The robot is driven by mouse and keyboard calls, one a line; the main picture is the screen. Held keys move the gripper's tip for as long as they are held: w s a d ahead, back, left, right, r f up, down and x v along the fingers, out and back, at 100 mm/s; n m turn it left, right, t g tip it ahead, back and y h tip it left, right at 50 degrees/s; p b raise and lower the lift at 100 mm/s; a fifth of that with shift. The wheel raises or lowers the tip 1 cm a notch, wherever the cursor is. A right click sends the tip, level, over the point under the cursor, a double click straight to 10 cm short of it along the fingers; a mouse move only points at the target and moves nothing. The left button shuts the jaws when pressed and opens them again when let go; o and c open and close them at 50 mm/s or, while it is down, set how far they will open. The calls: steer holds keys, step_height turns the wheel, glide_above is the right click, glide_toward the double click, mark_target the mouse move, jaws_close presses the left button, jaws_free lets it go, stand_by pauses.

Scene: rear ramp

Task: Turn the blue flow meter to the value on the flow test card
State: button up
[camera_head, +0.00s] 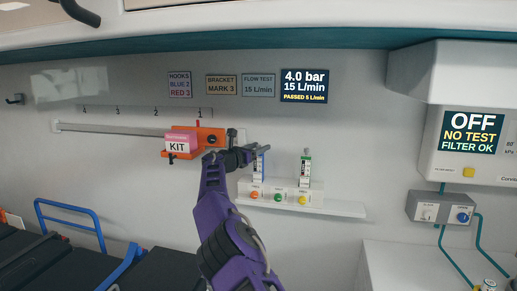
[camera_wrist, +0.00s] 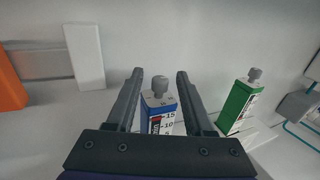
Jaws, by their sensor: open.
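The blue flow meter (camera_head: 259,169) stands upright on the wall shelf, partly hidden by my arm in the head view. In the wrist view the blue flow meter (camera_wrist: 156,120) shows scale marks 15 and 10 and a grey knob (camera_wrist: 160,84) on top. My gripper (camera_wrist: 160,74) is open, with one finger on each side of the knob; whether either touches it I cannot tell. The gripper (camera_head: 258,150) is at the meter's top in the head view. The flow test card (camera_head: 258,86) reads 15 L/min.
A green flow meter (camera_head: 305,168) stands to the right. A wall display (camera_head: 304,86) reads 4.0 bar, 15 L/min, PASSED 5 L/min. Coloured buttons (camera_head: 278,198) sit below the meters. An orange bracket with a KIT box (camera_head: 178,146) is on the rail to the left.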

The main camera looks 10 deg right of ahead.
steer(key=shift+s+a+b, duration=0.4)
steer(key=shift+s+a, duration=0.05)
steer(key=shift+a, duration=0.05)
steer(key=b+v, duration=0.2)
steer(key=v, duration=1.4)
steer(key=shift+b, duration=0.35)
